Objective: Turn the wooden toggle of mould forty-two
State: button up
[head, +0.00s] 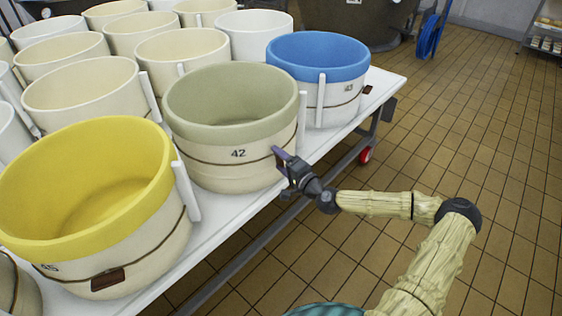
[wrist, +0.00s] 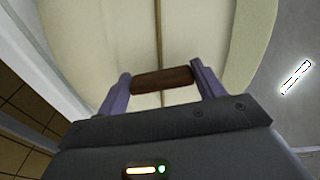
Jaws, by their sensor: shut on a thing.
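Mould forty-two (head: 225,165) is a cream tub with a sage-green inside and the number 42 on its front. It stands upright on the white table, between a yellow-lined tub and a blue-lined tub. My gripper (head: 279,157) is at its right front side. In the wrist view the brown wooden toggle (wrist: 162,82) lies crosswise over a dark cord on the cream wall. My gripper (wrist: 162,85) has its two purple fingers at the toggle's two ends and is shut on it. In the head view the toggle is hidden by my gripper.
The yellow-lined tub (head: 92,205) and the blue-lined tub (head: 322,85) stand close on either side, each with a white upright strip. More cream tubs fill the white table (head: 384,88). The tiled floor (head: 470,130) to the right is clear.

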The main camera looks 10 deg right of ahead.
jog(key=shift+m, duration=1)
jog(key=o, duration=1)
jog(key=shift+d, duration=0.1)
jog(key=p+v, duration=0.1)
jog(key=v, duration=1.6)
jog(key=shift+s+f, duration=0.1)
jog(key=shift+s, duration=0.1)
